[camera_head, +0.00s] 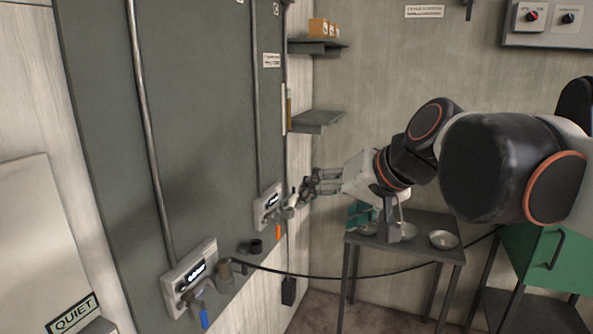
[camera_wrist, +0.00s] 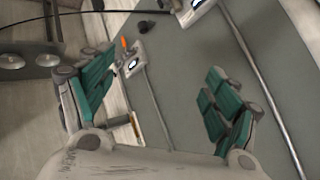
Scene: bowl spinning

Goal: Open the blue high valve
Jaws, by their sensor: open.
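The blue valve handle (camera_head: 204,318) hangs down below a white box with a small display (camera_head: 190,277) at the lower left of the grey panel. In the wrist view a white box (camera_wrist: 195,10) is cut off at the top edge; no blue handle shows there. My gripper (camera_head: 303,190) is near the farther box with the orange handle (camera_head: 278,232), away from the blue handle. In the wrist view my gripper (camera_wrist: 162,60) has its green-padded fingers wide apart, with nothing between them. I cannot tell from the head view whether it touches the orange valve's fittings.
The grey panel (camera_head: 205,130) carries vertical pipes. A black cable (camera_head: 330,275) crosses in front of the wall. A small table (camera_head: 425,225) with metal bowls stands right of the panel, beside a green cabinet (camera_head: 545,255). Shelves (camera_head: 318,118) jut out near the corner.

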